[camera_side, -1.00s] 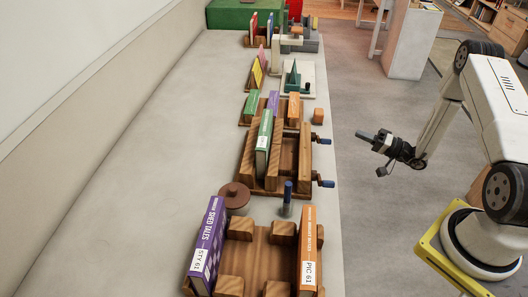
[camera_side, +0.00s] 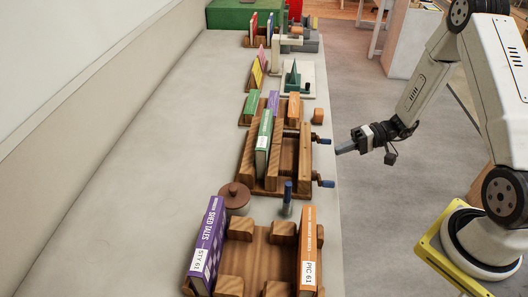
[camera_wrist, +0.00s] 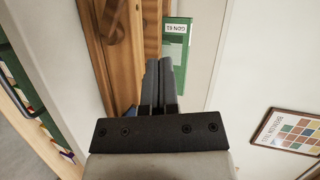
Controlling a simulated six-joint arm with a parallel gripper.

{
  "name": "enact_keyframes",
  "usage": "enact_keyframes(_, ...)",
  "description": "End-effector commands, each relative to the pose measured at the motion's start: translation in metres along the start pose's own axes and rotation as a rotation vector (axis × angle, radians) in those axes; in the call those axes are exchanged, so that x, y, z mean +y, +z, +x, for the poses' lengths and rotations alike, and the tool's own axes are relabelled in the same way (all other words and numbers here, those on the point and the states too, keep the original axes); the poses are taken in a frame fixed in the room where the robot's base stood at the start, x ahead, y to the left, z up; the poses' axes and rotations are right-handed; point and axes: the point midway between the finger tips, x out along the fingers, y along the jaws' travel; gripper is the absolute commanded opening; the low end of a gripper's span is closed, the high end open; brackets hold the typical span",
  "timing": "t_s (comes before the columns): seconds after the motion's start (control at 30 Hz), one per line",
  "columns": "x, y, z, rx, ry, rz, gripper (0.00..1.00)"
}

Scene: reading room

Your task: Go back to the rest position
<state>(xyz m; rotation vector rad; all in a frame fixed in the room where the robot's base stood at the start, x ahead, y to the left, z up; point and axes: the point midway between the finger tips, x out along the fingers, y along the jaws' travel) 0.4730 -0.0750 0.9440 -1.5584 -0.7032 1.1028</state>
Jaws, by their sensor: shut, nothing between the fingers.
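My gripper (camera_side: 344,149) is shut and empty. In the side view it hangs over the bench's right edge, beside the wooden press that has blue-handled screws. In the wrist view my gripper's fingers (camera_wrist: 161,72) lie together, pointing toward the wooden press (camera_wrist: 128,50). A green book (camera_side: 263,142) stands upright in the press, apart from my gripper. The green book (camera_wrist: 180,40) also shows in the wrist view with a white label. My arm reaches in from the right of the side view.
A long pale bench (camera_side: 120,190) holds a row of wooden stands. A purple book (camera_side: 206,246) and an orange book (camera_side: 308,250) stand in the near holder. A brown round-topped pot (camera_side: 236,196) and a blue-handled tool (camera_side: 287,198) stand behind it. Floor right of the bench is open.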

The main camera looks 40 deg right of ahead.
Motion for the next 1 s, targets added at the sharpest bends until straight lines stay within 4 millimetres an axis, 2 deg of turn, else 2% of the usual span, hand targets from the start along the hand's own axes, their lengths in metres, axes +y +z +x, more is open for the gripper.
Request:
enact_keyframes(0.03,-0.008,0.01,0.007,-0.068,0.056,0.012,0.0)
enact_keyframes(0.2,-0.021,0.045,0.019,-0.247,0.27,0.056,0.0)
enact_keyframes(0.5,-0.036,0.089,0.016,-0.397,0.683,0.02,0.0)
enact_keyframes(0.73,-0.05,0.103,0.006,-0.371,0.963,-0.105,0.0)
enact_keyframes(1.0,-0.075,0.105,0.002,-0.223,1.161,-0.331,0.0)
